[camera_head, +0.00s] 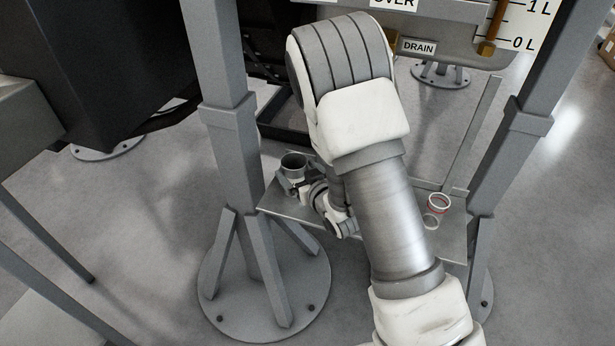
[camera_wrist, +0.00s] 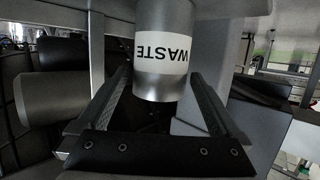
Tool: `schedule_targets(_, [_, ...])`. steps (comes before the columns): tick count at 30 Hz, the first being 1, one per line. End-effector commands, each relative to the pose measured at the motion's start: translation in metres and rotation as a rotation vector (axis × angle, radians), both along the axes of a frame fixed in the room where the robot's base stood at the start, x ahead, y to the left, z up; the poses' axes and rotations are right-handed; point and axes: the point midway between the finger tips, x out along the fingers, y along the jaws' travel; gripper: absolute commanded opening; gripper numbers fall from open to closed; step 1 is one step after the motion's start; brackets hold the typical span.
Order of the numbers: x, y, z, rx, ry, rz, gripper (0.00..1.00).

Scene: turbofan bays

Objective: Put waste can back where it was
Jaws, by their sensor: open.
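The waste can (camera_wrist: 162,72) is a grey metal cylinder with a white WASTE label, upside down in the wrist view. It also shows in the head view as an open-topped grey can (camera_head: 293,161), upright at the left end of a metal shelf (camera_head: 395,232). My gripper (camera_wrist: 158,84) is open, with its fingers on either side of the can and a visible gap at each side. In the head view my gripper (camera_head: 291,184) is beside the can, small and partly hidden by my arm. I cannot tell whether the can's base touches the shelf.
Grey posts (camera_head: 262,230) flank the shelf. A tray with a DRAIN label (camera_head: 418,47) hangs above, behind my arm. A dark open tray (camera_head: 285,125) lies on the floor behind.

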Motion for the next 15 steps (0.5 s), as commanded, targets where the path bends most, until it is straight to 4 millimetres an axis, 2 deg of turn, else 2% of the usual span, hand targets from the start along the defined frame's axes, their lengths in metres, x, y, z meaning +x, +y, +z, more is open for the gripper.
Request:
schedule_targets(3, [-0.021,-0.011,0.009,0.0,0.003,-0.003,1.0])
schedule_targets(7, [-0.04,-0.019,0.014,0.001,0.002,-0.002,1.0])
schedule_targets(15, [-0.056,-0.026,0.019,0.001,0.0,-0.001,1.0])
